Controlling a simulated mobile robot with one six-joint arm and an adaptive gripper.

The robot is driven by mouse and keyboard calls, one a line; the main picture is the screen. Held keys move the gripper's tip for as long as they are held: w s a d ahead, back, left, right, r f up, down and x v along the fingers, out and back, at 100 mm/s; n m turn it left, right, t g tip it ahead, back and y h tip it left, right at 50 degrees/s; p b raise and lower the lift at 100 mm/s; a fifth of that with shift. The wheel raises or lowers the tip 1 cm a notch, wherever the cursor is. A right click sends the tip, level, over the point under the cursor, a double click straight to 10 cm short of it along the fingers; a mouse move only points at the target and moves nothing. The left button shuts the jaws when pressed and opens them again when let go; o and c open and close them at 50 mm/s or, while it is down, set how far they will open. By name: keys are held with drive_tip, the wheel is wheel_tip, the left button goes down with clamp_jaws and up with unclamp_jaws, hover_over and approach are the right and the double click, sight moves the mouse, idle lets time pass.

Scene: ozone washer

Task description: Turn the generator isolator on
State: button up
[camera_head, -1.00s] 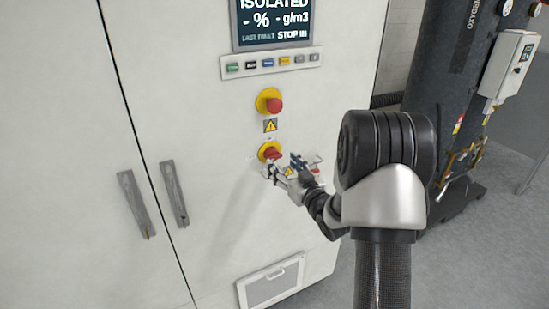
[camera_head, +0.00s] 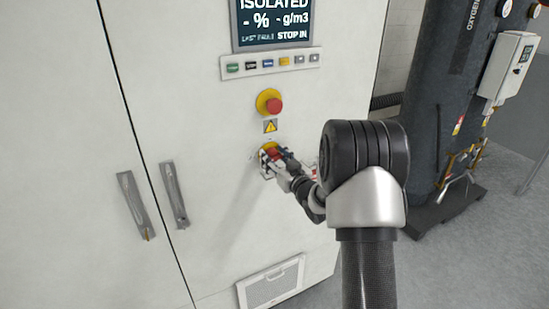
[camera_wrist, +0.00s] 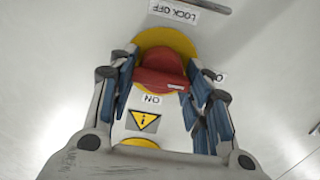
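The isolator is a red rotary handle (camera_wrist: 163,72) on a yellow round plate (camera_wrist: 168,38), mounted on the white cabinet front. In the head view the yellow plate (camera_head: 267,147) shows just behind my gripper (camera_head: 272,158), which covers most of the handle. In the wrist view my gripper (camera_wrist: 164,76) is open, with its blue-padded fingers on either side of the red handle. I cannot tell whether the pads touch it. An upside-down "ON" label (camera_wrist: 151,99) and a "LOCK OFF" label (camera_wrist: 174,12) are near the plate; another label at the right is partly hidden.
A red emergency stop button (camera_head: 274,106) on yellow sits above the isolator, with a warning sign (camera_head: 270,126) between them. The display (camera_head: 272,22) reads "ISOLATED" above a button row (camera_head: 270,64). Door handles (camera_head: 173,195) are at left; a dark oxygen tank (camera_head: 450,90) stands right.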

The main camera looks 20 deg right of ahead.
drive_tip(key=c, duration=0.5)
drive_tip(key=shift+o, duration=0.2)
drive_tip(key=shift+m, duration=0.4)
drive_tip(key=m, duration=0.3)
drive_tip(key=shift+d, duration=0.1)
drive_tip(key=m, duration=0.4)
drive_tip(key=shift+d, duration=0.1)
drive_tip(key=m+p, duration=0.1)
drive_tip(key=m, duration=0.4)
drive_tip(key=shift+f+m, duration=0.1)
drive_tip(key=shift+m, duration=0.3)
drive_tip(key=m+p, duration=0.1)
drive_tip(key=m, duration=0.3)
drive_tip(key=shift+d+f, duration=0.1)
drive_tip(key=shift+m+p, duration=0.3)
